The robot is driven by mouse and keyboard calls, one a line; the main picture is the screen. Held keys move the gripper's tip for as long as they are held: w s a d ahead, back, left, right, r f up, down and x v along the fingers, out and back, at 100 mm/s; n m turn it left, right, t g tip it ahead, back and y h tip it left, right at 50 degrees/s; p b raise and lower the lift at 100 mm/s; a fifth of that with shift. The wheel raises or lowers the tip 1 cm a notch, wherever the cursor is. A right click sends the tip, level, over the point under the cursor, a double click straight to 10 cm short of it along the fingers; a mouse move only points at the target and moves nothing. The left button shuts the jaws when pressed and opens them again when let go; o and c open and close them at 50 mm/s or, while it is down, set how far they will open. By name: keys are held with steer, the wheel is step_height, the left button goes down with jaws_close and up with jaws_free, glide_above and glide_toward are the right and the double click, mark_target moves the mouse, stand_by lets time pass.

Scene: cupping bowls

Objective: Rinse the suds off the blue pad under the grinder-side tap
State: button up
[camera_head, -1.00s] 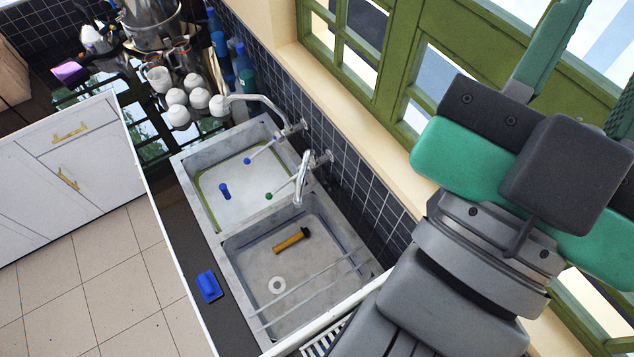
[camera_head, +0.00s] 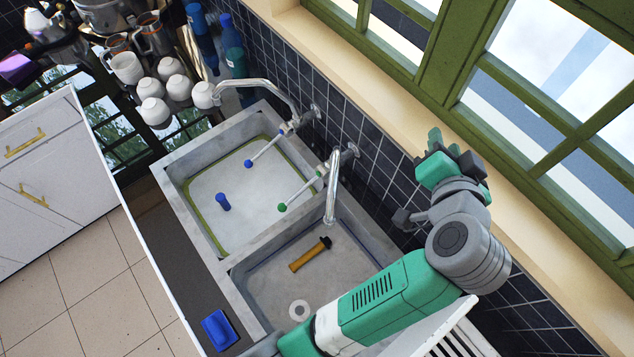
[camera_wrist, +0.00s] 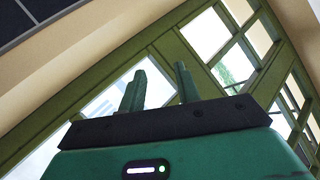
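The blue pad (camera_head: 219,331) lies on the dark counter strip left of the near basin in the head view. Suds on it cannot be made out at this size. Two metal taps stand at the tiled wall: the far tap (camera_head: 258,84) by the far basin (camera_head: 220,215), and the near tap (camera_head: 331,190) over the near basin (camera_head: 262,290). No running water shows. My gripper (camera_head: 438,150) is raised by the window, right of the taps and far from the pad. In the wrist view my gripper (camera_wrist: 160,80) has its fingers apart with nothing between them.
A blue-handled lever (camera_head: 264,151) and a green-handled lever (camera_head: 300,192) reach over the far basin, where a small blue cylinder (camera_head: 223,202) stands. A yellow-handled tool (camera_head: 309,255) lies in the near basin. White cups (camera_head: 160,88) and blue bottles (camera_head: 202,32) stand beyond the sinks.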

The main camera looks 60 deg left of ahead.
steer(key=s+a+f+n+g+y+b, duration=0.1)
steer(key=s+a+f+g+b, duration=0.2)
steer(key=f, duration=0.6)
steer(key=s+a+f+g+y+b, duration=0.1)
steer(key=s+a+f+g+b, duration=0.15)
steer(key=f, duration=0.55)
steer(key=n+g+y+b, duration=0.3)
steer(key=g+b, duration=0.4)
steer(key=g, duration=0.4)
glide_toward(301, 191)
steer(key=s+f, duration=0.3)
steer(key=s, duration=0.3)
steer(key=shift+s+d+r+t, duration=0.15)
steer(key=shift+d+r+t, duration=0.05)
steer(key=shift+t, duration=0.05)
steer(key=x, duration=0.8)
steer(key=shift+d, duration=0.1)
steer(key=c, duration=0.5)
steer(key=shift+r+m+p, duration=0.4)
steer(key=shift+r+p, duration=0.25)
steer(key=r+m+p, duration=0.1)
steer(key=r+p, duration=0.1)
steer(key=p, duration=0.1)
steer(key=shift+s+d+m+y+p, duration=0.1)
steer(key=shift+s+m+y+p, duration=0.2)
steer(key=shift+m+y, duration=0.1)
steer(key=shift+f, duration=0.1)
